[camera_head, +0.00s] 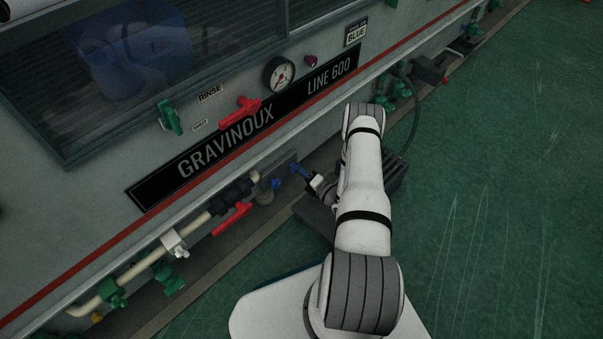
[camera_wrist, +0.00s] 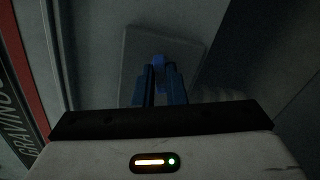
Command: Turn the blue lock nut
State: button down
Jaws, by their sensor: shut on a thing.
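The blue lock nut (camera_wrist: 158,61) shows in the wrist view as a small, bright blue part in front of a grey plate (camera_wrist: 135,45). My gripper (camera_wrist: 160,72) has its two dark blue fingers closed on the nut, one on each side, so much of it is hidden. In the head view my gripper (camera_head: 295,168) reaches left to the low pipework under the machine's front. The nut cannot be told apart from the blue fingers there.
A small blue part (camera_head: 275,184) sits just left of my gripper, near a red-handled valve (camera_head: 232,218) on the pipe. A white block (camera_head: 174,243) and green valves (camera_head: 113,293) are farther down-left. The green floor (camera_head: 500,200) at right is clear.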

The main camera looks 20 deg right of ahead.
jog(key=shift+f+m+b, duration=0.2)
jog(key=shift+m+b, duration=0.95)
jog(key=shift+m, duration=3.75)
jog(key=c, duration=1.5)
grip_release()
jog(key=p+v, duration=0.2)
jog(key=v, duration=0.4)
jog(key=shift+s+d+r+p, duration=0.1)
jog(key=shift+s+d+p, duration=0.05)
jog(key=shift+s+p, duration=0.15)
jog(key=shift+s+d, duration=0.2)
jog(key=shift+s, duration=0.25)
